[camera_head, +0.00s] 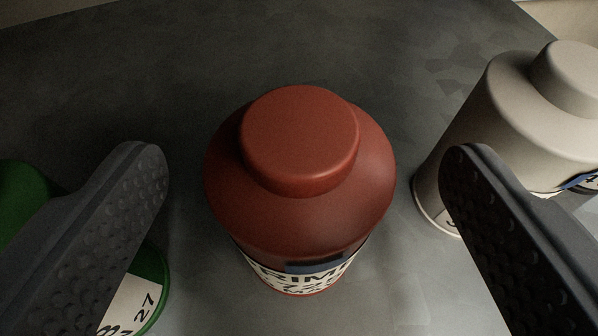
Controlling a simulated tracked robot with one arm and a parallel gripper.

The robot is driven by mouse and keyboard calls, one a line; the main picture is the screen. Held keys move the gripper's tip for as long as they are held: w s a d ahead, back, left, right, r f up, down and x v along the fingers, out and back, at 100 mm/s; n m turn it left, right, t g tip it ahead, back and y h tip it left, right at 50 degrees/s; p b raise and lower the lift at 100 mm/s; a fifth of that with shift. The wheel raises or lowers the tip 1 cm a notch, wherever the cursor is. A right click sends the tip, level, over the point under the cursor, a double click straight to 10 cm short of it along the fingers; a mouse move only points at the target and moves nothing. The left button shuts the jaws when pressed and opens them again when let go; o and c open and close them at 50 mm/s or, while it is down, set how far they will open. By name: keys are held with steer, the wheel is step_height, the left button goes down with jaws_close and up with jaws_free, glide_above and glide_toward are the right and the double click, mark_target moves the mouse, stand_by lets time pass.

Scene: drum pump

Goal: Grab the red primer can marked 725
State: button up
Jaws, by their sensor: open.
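The red primer can (300,215) stands upright in the middle of the head camera view, with a rounded shoulder and a wide red cap. Its white label faces me at the bottom; part of "PRIM" shows, and the number below it is foreshortened and hard to read. My gripper (308,165) is open, with one dark, studded finger to the left of the can and one to the right. Neither finger touches the can in this view, and gaps show on both sides.
A green can (152,285) with a white label reading 27 is partly hidden behind my left finger. A pale grey can (500,120) stands at the right, close beside and partly behind my right finger. The grey metal surface (200,70) is clear behind the red can.

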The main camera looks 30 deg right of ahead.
steer(key=shift+p+x, duration=0.55)
steer(key=shift+x, duration=2)
steer(key=shift+a+f, duration=0.1)
steer(key=shift+c, duration=0.3)
steer(key=c, duration=1.2)
steer(key=shift+r, duration=0.2)
